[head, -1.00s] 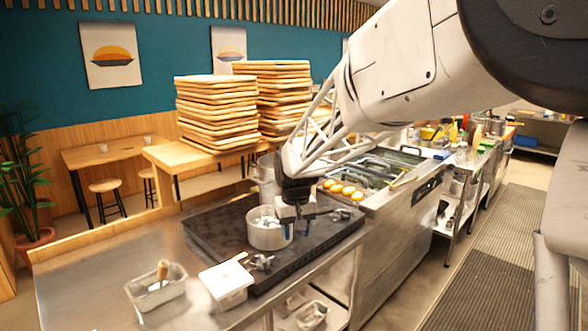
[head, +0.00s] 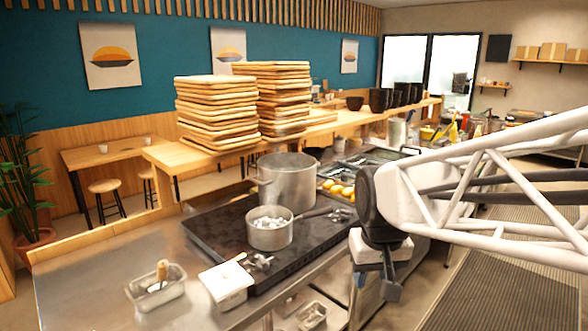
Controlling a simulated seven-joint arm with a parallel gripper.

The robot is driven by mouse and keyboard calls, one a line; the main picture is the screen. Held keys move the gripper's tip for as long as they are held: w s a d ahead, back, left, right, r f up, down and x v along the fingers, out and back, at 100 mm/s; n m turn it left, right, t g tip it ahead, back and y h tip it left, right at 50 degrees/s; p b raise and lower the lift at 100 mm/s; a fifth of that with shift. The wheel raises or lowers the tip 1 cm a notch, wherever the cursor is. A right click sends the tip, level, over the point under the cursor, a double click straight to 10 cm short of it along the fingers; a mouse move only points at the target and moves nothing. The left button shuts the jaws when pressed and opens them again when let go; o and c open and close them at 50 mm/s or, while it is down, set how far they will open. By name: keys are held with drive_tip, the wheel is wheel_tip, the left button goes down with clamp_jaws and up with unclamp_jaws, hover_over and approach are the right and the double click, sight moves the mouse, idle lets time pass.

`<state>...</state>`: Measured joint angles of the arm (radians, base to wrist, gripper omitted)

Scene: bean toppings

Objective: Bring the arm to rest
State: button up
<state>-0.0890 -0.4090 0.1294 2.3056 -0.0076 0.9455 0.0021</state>
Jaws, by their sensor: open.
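My gripper (head: 372,285) hangs at the end of my arm in the lower right of the head view, pointing down. It is open and holds nothing that I can see. It is in front of the stove's right front edge, apart from the pots. My white lattice arm reaches in from the right edge of the picture.
A small saucepan (head: 270,236) with pale contents and a large pot (head: 288,183) stand on the black stove top (head: 213,232). A white lidded tub (head: 226,286) and a metal tray (head: 141,302) sit on the steel counter (head: 85,272). Stacked wooden boards (head: 217,112) stand behind.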

drive_tip(key=s+d+f, duration=0.1)
drive_tip(key=s+d, duration=0.1)
drive_tip(key=s, duration=0.4)
drive_tip(key=s+d+f+m, duration=0.1)
drive_tip(key=s+d, duration=0.1)
drive_tip(key=s, duration=0.5)
drive_tip(key=shift+s+f+t, duration=0.25)
drive_tip(key=shift+f+t, duration=0.05)
drive_tip(key=shift+f, duration=0.1)
idle(0.4)
